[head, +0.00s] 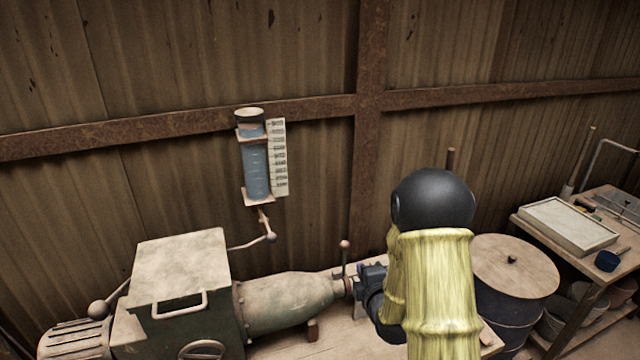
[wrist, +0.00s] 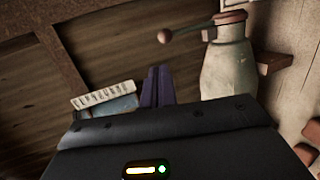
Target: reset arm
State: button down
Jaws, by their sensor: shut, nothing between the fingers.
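My arm, in a yellow sleeve with a black joint, stands in front of the bench in the head view. My gripper (head: 371,275) shows just left of the sleeve, partly hidden by my arm, by the outlet end of the machine's barrel (head: 290,303). I cannot tell whether it touches the machine. In the wrist view the two purple fingers (wrist: 158,86) are together with nothing between them. The barrel (wrist: 229,75) stands to their right in that view, and a ball-ended lever (wrist: 166,36) lies above them.
A green machine body (head: 185,290) fills the lower left. A blue measuring cylinder (head: 256,165) with a scale card (head: 279,158) hangs on the wall. A lidded drum (head: 513,265) stands right of my arm.

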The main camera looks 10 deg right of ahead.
jog(key=s+a+r+m+g, duration=0.1)
jog(key=s+m+g, duration=0.5)
jog(key=s+m, duration=0.3)
jog(key=s+a+r+m+g+h, duration=0.1)
jog(key=s+r+m+g, duration=0.1)
jog(key=s+m+g, duration=0.4)
jog(key=s+m, duration=0.4)
jog(key=s, duration=0.4)
jog(key=shift+s+a+r, duration=0.3)
jog(key=shift+a, duration=0.05)
